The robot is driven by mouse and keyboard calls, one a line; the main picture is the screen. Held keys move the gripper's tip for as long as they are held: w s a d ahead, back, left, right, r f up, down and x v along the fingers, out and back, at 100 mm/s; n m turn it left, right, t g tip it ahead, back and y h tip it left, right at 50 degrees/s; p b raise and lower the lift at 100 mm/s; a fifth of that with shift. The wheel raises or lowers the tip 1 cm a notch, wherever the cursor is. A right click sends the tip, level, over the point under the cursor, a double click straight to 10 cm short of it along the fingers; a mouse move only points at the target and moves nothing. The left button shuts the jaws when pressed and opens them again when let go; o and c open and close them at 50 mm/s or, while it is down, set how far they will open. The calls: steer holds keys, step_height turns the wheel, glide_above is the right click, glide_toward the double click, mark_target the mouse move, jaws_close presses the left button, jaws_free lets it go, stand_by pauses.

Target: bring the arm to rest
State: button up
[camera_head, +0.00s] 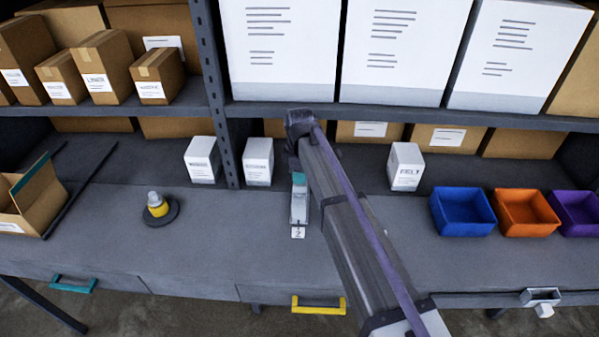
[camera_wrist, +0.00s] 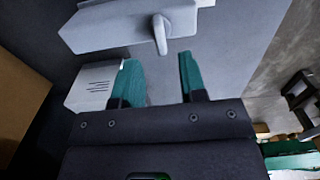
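My arm crosses the head view from the lower right up to a dark joint at the shelf edge. A grey fixture with a hook-like lever (camera_wrist: 130,24) shows beyond the fingertips. A white labelled box (camera_wrist: 97,85) is to the left, partly behind the left finger.
The bench (camera_head: 230,235) holds a yellow-and-grey knob on a dark disc (camera_head: 157,207), a small grey piece with label 2 (camera_head: 299,208), and blue (camera_head: 463,212), orange (camera_head: 526,212) and purple (camera_head: 577,213) bins. Boxes fill the shelf (camera_head: 400,112) above. The front middle is clear.

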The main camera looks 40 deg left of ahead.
step_height(320, 180, up, 5)
steer(key=p, duration=0.2)
steer(key=shift+f+p, duration=0.15)
steer(key=shift+p, duration=0.2)
steer(key=s+d+f+m+b, duration=0.2)
steer(key=d+m, duration=0.6)
steer(key=d, duration=1.1)
steer(key=s+d+f+m+b, duration=0.2)
steer(key=d+f+m+b, duration=0.4)
steer(key=d, duration=1.4)
steer(key=s+d+f+m+b, duration=0.2)
steer(key=d+m, duration=0.9)
steer(key=d, duration=0.9)
steer(key=shift+f+b, duration=0.9)
